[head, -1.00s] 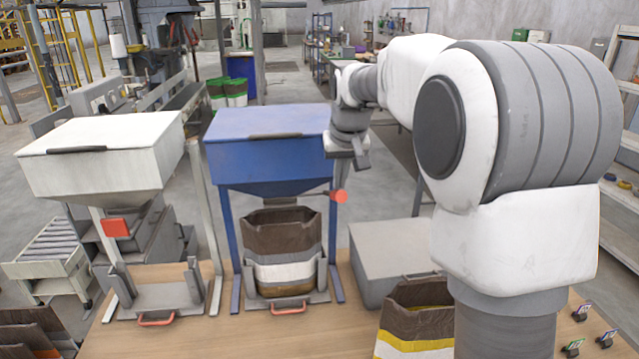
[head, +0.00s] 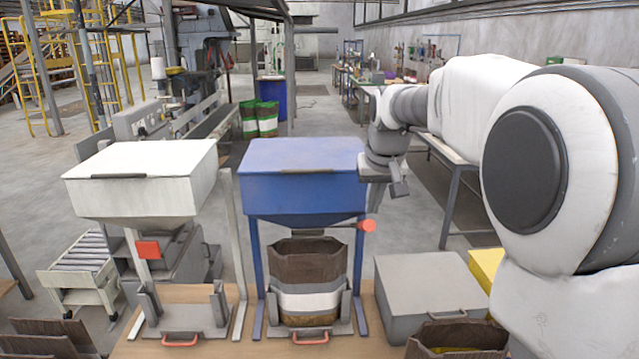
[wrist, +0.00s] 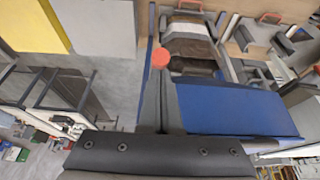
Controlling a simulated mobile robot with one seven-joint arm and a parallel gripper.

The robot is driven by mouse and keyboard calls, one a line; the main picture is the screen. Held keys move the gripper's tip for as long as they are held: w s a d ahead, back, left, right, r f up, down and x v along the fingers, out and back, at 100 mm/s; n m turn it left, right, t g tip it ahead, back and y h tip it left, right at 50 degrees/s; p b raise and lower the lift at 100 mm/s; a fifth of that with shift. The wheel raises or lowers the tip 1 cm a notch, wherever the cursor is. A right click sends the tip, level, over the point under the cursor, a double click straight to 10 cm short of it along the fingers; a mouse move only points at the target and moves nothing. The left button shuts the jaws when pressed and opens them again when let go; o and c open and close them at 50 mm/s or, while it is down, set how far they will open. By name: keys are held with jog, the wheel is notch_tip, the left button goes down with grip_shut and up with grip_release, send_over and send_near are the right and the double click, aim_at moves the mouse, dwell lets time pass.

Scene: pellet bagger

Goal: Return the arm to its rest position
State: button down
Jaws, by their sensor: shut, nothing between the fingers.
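My arm reaches in from the right in the head view. My gripper (head: 398,190) hangs just right of the blue hopper (head: 300,175), above and right of its red knob (head: 367,226). Its fingers are together with nothing between them. In the wrist view my gripper (wrist: 160,75) points toward the red knob (wrist: 161,57), which appears at the fingertips; I cannot tell whether they touch. The blue hopper (wrist: 235,108) lies to the right there. A brown bag with a white band (head: 308,265) stands open under the blue hopper.
A white hopper (head: 140,180) with a red paddle stands left, its stand empty below. A grey lidded box (head: 425,285), a yellow item (head: 485,264) and another brown bag (head: 455,338) are near my arm. Floor behind the hoppers is partly open.

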jog(key=s+r+b, duration=0.1)
jog(key=s, duration=1.4)
jog(key=s+f+b, duration=0.1)
jog(key=s+f, duration=0.2)
jog(key=s, duration=0.5)
jog(key=s+f+t, duration=0.1)
jog(key=s+f, duration=0.3)
jog(key=s, duration=0.4)
jog(key=shift+f+b, duration=0.15)
jog(key=shift+b, duration=0.25)
